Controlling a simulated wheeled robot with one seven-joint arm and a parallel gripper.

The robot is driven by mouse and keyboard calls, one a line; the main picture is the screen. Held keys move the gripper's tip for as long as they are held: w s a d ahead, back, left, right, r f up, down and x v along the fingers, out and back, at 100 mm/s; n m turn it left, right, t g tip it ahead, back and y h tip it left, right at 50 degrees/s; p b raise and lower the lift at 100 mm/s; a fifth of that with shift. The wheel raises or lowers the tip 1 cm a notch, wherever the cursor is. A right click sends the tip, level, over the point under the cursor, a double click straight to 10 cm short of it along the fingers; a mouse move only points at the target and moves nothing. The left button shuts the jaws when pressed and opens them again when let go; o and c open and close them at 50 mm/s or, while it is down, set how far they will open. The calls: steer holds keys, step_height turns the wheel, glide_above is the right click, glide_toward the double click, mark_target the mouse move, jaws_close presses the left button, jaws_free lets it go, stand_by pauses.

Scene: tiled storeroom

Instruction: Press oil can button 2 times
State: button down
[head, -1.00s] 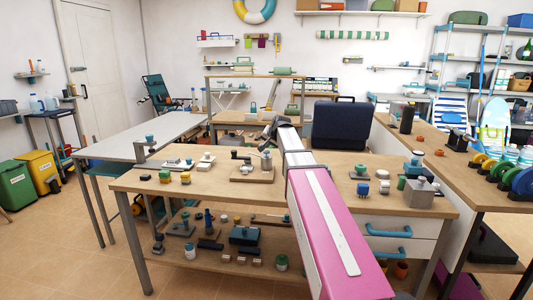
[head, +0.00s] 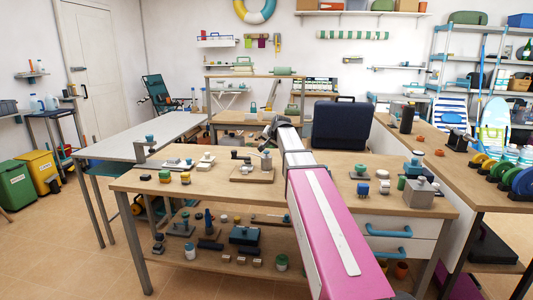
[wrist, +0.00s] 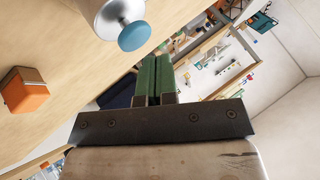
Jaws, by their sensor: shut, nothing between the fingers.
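In the wrist view a pale metal can with a round blue button (wrist: 135,35) shows at the top, partly cut off by the frame edge. It is the likely oil can (wrist: 96,12). My gripper (wrist: 155,62) has green fingers, shut together and empty, just below the button in the picture and apart from it there. In the head view my gripper (head: 269,131) is small at the far end of my arm, above the workbench. A grey cylinder (head: 266,161) stands on a wooden board just below it; I cannot tell whether it is the same can.
An orange block (wrist: 25,92) lies on the wood surface in the wrist view. The workbench (head: 215,191) also bears small coloured knobs (head: 165,177), a grey box (head: 419,194) and a dark blue case (head: 340,126) stands behind. Bare wood shows at the bench's left front.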

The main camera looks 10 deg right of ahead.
steer(key=shift+f, duration=0.4)
steer(key=shift+f, duration=0.8)
stand_by(1.1)
stand_by(0.4)
steer(key=shift+r, duration=1.2)
steer(key=shift+r, duration=0.1)
steer(key=shift+r, duration=2.4)
stand_by(0.3)
steer(key=shift+r, duration=1.95)
